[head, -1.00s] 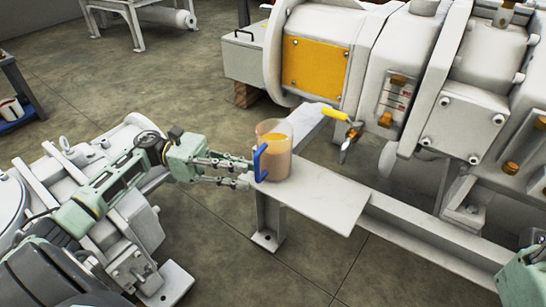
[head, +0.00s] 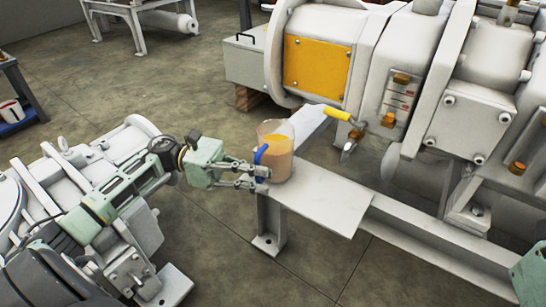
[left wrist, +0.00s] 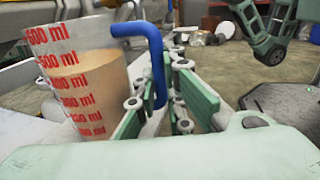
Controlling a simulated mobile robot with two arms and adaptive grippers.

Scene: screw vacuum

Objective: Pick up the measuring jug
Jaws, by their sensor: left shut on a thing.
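The measuring jug (head: 279,153) stands upright on the white metal shelf (head: 318,205). It is clear, with orange-brown liquid inside and a blue handle (head: 260,157) facing my left gripper. My left gripper (head: 264,177) is at the handle, its fingers shut around it. In the left wrist view the jug (left wrist: 80,85) shows red millilitre marks, and the blue handle (left wrist: 155,60) runs down between the green finger pads. Of my right arm, only a green part shows at the lower right edge of the head view; its fingers are out of frame.
A yellow-handled tap (head: 341,117) sticks out just right of the jug, below the large white machine (head: 330,30). A white support beam (head: 430,240) runs right from the shelf. The shelf's front part is clear.

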